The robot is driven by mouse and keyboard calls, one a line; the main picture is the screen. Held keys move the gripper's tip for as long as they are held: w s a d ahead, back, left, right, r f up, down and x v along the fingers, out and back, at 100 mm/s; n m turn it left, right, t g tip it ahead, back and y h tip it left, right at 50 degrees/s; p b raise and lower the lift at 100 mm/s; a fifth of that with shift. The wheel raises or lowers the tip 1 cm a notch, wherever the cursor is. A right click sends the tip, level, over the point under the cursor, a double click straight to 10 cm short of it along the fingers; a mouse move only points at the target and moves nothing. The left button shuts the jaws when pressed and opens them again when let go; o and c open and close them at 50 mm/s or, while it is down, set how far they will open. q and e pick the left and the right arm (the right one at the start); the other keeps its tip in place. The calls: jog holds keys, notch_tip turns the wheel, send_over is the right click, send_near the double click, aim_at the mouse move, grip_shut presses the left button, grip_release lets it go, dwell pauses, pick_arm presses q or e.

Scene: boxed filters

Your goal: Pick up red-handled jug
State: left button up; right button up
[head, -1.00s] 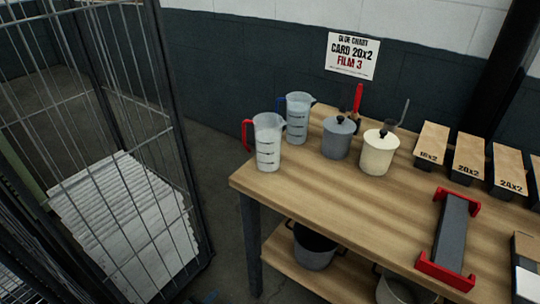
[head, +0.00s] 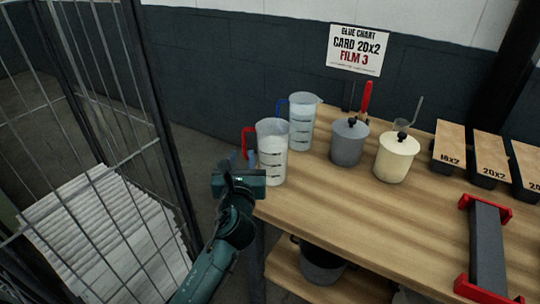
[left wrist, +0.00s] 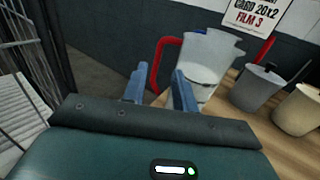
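The red-handled jug (head: 273,158) is a clear measuring jug with dark marks and pale contents, upright at the table's left corner. Its red handle faces left. It also shows in the left wrist view (left wrist: 198,62), with the handle just beyond and between my fingertips in the picture. My left gripper (head: 243,157) is at the jug's left, level with its lower half, fingers pointing toward the handle. Its blue fingers are apart and empty in the left wrist view (left wrist: 160,82). I cannot tell whether a finger touches the handle. My right gripper is out of view.
A blue-handled jug (head: 304,118) stands close behind. A grey lidded pot (head: 348,146) and a cream lidded pot (head: 396,160) are to the right. A wire cage (head: 110,110) with stacked white sheets stands left.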

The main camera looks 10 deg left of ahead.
aim_at(244, 136)
pick_arm(q)
jog(key=w, duration=0.3)
jog(key=w+a, duration=0.1)
jog(key=w, duration=0.2)
jog(key=w+a, duration=0.1)
jog(key=w, duration=0.2)
jog(key=shift+w, duration=0.25)
grip_shut()
dwell(0.8)
jog(key=shift+r, duration=0.15)
dwell(0.3)
